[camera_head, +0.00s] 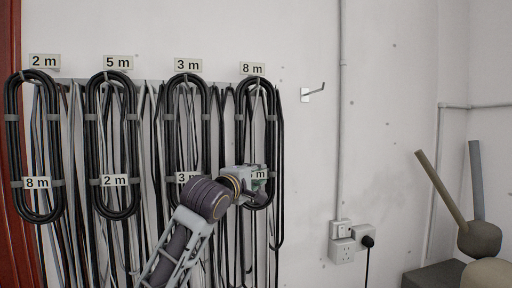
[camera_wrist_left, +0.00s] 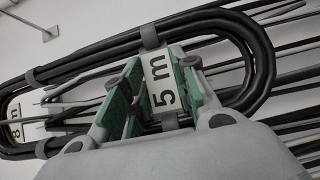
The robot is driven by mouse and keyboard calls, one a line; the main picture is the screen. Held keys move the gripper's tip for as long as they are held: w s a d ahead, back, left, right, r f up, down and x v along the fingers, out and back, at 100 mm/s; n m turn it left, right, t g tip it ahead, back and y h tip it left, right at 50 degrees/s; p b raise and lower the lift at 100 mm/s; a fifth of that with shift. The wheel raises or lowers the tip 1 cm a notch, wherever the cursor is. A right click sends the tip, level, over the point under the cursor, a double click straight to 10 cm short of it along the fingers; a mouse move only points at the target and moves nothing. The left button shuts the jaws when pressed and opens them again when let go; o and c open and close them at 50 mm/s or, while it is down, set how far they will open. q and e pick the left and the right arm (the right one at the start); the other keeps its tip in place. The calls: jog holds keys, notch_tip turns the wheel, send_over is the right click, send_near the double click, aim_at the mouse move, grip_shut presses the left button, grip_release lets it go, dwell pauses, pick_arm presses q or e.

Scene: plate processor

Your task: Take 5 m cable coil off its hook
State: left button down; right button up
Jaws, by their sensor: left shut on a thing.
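The 5 m cable coil (camera_head: 240,135) is a long black oval loop hanging on the wall below the sign reading 8 m (camera_head: 252,69), rightmost in the row. Its white tag reads 5 m in the left wrist view (camera_wrist_left: 161,82); in the head view the tag is partly covered. My left gripper (camera_head: 258,180) is shut on the coil at its lower part by the tag. In the left wrist view the green finger pads (camera_wrist_left: 150,95) are on either side of the tag, and the black strands (camera_wrist_left: 262,60) loop past them. My right gripper is not in view.
Coils tagged 8 m (camera_head: 37,183), 2 m (camera_head: 114,180) and one partly hidden tag hang to the left, before many loose hanging cables. An empty hook (camera_head: 315,92) is on the right. Wall sockets (camera_head: 342,243) and a conduit (camera_head: 341,120) are beyond it.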

pick_arm(q)
jog(key=shift+r, duration=0.15)
notch_tip(320, 180, up, 10)
jog(key=b, duration=0.2)
dwell(0.9)
